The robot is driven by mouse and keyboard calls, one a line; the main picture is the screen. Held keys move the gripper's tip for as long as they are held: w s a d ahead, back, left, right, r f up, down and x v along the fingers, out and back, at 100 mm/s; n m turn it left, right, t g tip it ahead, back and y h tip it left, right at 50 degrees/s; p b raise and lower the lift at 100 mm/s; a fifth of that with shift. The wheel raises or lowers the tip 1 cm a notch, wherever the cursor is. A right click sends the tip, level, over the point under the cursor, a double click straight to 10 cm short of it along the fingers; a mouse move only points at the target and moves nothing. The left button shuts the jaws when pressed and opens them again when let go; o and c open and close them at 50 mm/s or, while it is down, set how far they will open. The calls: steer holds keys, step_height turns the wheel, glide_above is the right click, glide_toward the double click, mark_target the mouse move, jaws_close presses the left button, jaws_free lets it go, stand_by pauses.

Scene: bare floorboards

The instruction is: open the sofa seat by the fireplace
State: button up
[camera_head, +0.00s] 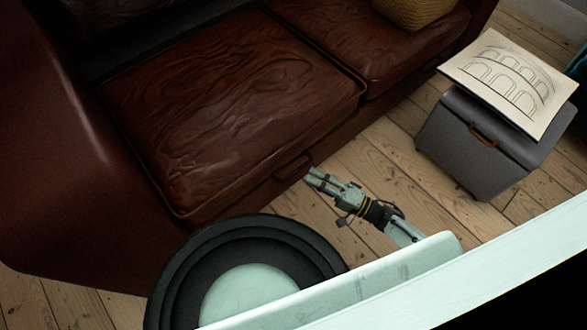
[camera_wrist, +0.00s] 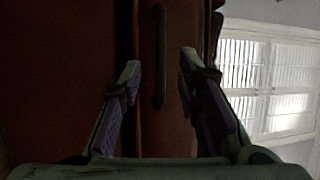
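The brown leather sofa has a large near seat cushion (camera_head: 235,100) and a second seat (camera_head: 375,45) beyond it to the right. A dark handle (camera_head: 293,166) is on the front face below the near seat. In the wrist view the handle (camera_wrist: 159,57) runs upright on the reddish-brown front panel. My gripper (camera_head: 312,177) is just in front of this face, close to the handle. In the wrist view my gripper (camera_wrist: 160,72) is open, with one finger on each side of the handle and space between. Whether either finger touches the panel I cannot tell. No fireplace shows.
A woven basket-like item (camera_head: 415,10) sits on the far seat. Bare floorboards (camera_head: 395,160) lie between sofa and stool.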

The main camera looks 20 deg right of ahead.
mark_target(296, 170)
steer(key=x, duration=0.6)
steer(key=shift+p, duration=0.3)
steer(key=shift+c, duration=0.2)
jaws_close()
stand_by(0.3)
